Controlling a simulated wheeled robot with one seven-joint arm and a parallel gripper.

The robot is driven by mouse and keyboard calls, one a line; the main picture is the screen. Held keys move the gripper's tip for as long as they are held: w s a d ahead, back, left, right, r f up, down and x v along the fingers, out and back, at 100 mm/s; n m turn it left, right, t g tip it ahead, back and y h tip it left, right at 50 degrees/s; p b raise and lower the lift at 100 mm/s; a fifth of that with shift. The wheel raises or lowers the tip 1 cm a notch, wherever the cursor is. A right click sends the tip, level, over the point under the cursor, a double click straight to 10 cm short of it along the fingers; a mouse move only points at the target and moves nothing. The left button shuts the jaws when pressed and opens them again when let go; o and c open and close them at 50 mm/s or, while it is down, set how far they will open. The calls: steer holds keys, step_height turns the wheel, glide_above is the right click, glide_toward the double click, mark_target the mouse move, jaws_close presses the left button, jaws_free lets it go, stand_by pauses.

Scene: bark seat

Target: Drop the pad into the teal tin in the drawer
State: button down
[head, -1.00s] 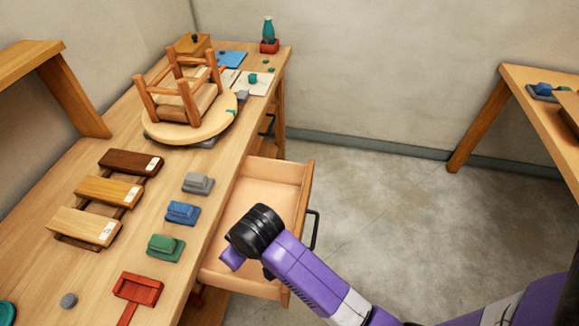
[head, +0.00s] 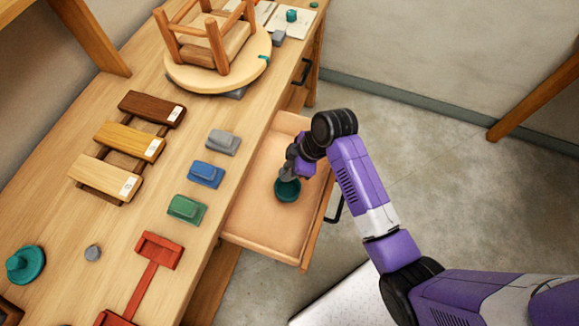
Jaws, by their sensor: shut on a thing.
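The teal tin (head: 288,190) is a small round open cup inside the pulled-out drawer (head: 262,225), on its bare wooden floor. My gripper (head: 287,174) points down at the tin's rim, over its far side. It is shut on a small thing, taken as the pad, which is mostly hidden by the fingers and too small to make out. I cannot tell whether the fingers touch the tin.
Grey (head: 223,142), blue (head: 206,174) and green (head: 187,209) blocks stand on the bench beside the drawer. A red tool (head: 157,250), a grey disc (head: 93,253) and a teal lidded thing (head: 26,264) lie nearer. An upturned stool (head: 215,65) stands at the back.

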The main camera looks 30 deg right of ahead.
steer(key=b, duration=0.5)
glide_above(289, 187)
steer(key=shift+f, duration=2.65)
steer(key=c, duration=1)
jaws_free()
steer(key=shift+r, duration=0.1)
steer(key=v, duration=0.7)
steer(key=shift+d+r, duration=0.1)
steer(key=shift+r, duration=0.2)
